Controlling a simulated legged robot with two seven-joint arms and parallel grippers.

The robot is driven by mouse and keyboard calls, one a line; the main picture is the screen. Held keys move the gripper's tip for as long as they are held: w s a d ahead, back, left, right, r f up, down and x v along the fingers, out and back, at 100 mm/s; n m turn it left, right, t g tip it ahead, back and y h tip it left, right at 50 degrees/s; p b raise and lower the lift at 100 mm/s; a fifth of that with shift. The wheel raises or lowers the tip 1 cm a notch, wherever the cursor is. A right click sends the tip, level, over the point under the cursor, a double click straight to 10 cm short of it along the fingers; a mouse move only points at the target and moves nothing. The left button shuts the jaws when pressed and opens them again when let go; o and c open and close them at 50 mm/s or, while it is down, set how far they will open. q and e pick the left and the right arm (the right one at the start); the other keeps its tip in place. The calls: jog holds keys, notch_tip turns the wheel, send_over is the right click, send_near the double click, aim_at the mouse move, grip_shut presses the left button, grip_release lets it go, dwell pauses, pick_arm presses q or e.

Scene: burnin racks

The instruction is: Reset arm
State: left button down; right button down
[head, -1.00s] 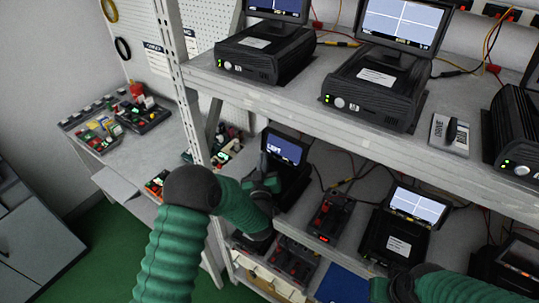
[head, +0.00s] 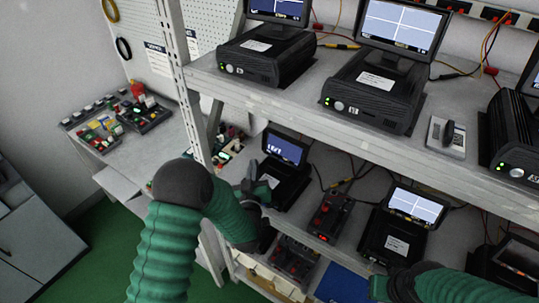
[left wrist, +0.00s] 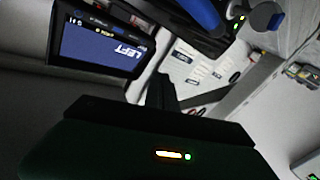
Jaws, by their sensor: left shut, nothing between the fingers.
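My left gripper (head: 252,170) is shut and empty. It points up in front of the lower shelf, just left of a small black unit whose lit screen (head: 287,149) stands behind it. In the left wrist view a tilted screen (left wrist: 98,45) reads LEFT, upside down. My left arm comes in from the lower left, bends at a dark elbow and reaches to the rack.
The upper shelf (head: 270,105) holds black units with screens, and its front edge lies close to the left arm. The lower shelf holds a black unit with a screen (head: 416,205) and a red-lit device (head: 328,217). A side bench (head: 97,160) stands at left.

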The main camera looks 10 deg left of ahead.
pick_arm(q)
jog(key=shift+w, duration=0.1)
dwell(0.6)
jog(key=shift+d+h, duration=0.2)
jog(key=shift+h, duration=0.2)
jog(key=s+d+m+g+h, duration=0.1)
jog(key=s+f+m+g+h, duration=0.1)
jog(key=g, duration=0.1)
jog(key=shift+d+m, duration=0.3)
jog(key=shift+d, duration=0.05)
jog(key=s+a+f+m+g+h, duration=0.15)
jog(key=s+g, duration=0.45)
jog(key=s, duration=0.7)
jog(key=s+f+m+g+y, duration=0.15)
jog(key=s+g, duration=0.35)
jog(key=s, duration=0.8)
notch_tip(320, 180, down, 13)
jog(key=s+g+h+b, duration=0.1)
jog(key=b, duration=1.2)
jog(key=shift+s+a+b, duration=0.3)
jog(key=shift+s, duration=0.05)
